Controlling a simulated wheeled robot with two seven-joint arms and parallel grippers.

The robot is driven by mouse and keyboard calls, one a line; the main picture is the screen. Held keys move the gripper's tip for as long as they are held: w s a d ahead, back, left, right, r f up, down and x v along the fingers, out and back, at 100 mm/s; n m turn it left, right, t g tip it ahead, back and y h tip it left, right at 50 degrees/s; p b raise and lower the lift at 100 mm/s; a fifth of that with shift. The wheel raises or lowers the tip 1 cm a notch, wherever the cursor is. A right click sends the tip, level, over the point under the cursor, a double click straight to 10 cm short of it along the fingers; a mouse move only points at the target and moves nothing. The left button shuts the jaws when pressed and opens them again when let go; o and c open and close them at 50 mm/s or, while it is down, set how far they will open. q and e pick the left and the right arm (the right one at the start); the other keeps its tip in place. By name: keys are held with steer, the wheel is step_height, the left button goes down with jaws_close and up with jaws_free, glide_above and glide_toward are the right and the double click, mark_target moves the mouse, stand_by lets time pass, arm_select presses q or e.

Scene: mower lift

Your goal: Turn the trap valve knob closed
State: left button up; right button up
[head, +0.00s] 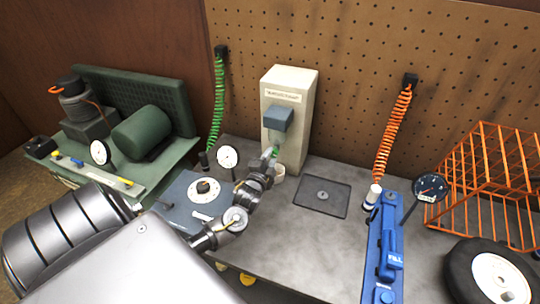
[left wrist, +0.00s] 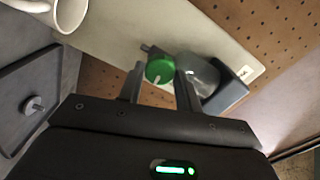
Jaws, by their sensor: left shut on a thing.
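The green trap valve knob (head: 275,150) sits below the blue block (head: 277,118) and clear bowl on the front of the cream box (head: 290,85). My left gripper (head: 271,154) is at the knob and partly hides it in the head view. In the left wrist view the round green knob (left wrist: 160,69), with a pale line on its face, sits between the two fingers of my left gripper (left wrist: 161,86), which is shut on it. The clear bowl (left wrist: 198,75) is just right of the knob there. My right gripper is not in view.
A white cup (head: 279,171) stands close to my gripper; it also shows in the left wrist view (left wrist: 70,12). A dial gauge (head: 228,157) stands to the left, a dark plate (head: 322,196) lies to the right. A green coiled hose (head: 218,105) hangs on the pegboard.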

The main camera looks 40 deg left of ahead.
arm_select(q)
steer(key=shift+m, duration=0.6)
steer(key=shift+p, duration=0.35)
steer(key=o, duration=1)
steer(key=b+v, duration=0.3)
steer(key=v, duration=0.7)
steer(key=shift+s+d, duration=0.2)
steer(key=shift+s, duration=0.1)
